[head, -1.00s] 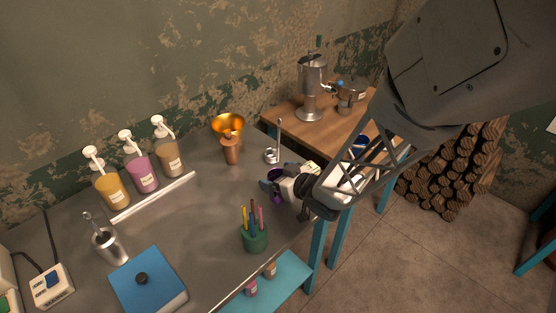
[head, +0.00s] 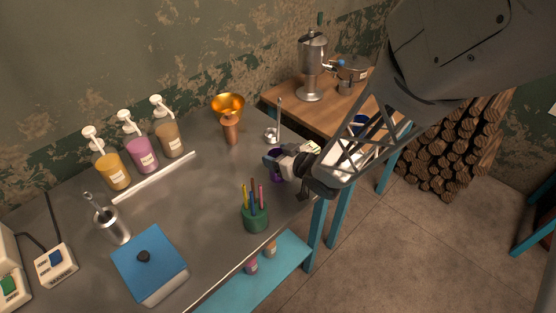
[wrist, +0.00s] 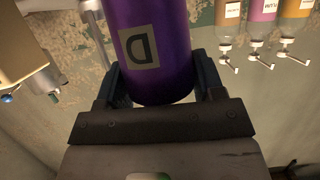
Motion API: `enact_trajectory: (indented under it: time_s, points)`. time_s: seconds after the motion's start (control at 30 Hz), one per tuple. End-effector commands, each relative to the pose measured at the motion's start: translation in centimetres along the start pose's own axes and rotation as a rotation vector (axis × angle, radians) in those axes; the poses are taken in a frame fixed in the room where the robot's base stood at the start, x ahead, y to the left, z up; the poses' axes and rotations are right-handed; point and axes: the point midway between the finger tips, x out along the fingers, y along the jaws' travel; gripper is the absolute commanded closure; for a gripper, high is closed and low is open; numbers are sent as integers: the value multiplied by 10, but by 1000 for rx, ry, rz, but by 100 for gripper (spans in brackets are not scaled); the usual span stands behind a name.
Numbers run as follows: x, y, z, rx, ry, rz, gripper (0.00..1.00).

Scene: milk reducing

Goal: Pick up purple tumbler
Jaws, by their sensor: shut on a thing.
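The purple tumbler (head: 278,175) is at the right part of the grey table in the head view, partly hidden by my gripper (head: 273,161). In the wrist view the tumbler (wrist: 175,45) stands between my two fingers (wrist: 158,85), with a pale label showing a dark letter D. The fingers are shut on its sides. I cannot tell whether its base touches the tabletop.
A green pen cup (head: 255,218) stands in front of the tumbler. A metal stand with a rod (head: 271,136) and a copper-coloured vessel (head: 231,132) are behind it. Several pump bottles (head: 142,157) and a blue-lidded box (head: 150,262) are to the left.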

Motion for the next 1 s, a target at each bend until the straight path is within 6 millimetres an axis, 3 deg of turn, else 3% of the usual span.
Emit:
enact_trajectory:
  time_s: [0.37, 0.67, 1.0]
  points:
    - [-2, 0, -4, -1, 1, 0, 62]
    - [-11, 0, -32, -3, 2, 0, 62]
    - [-55, -22, -23, -1, 1, 1, 62]
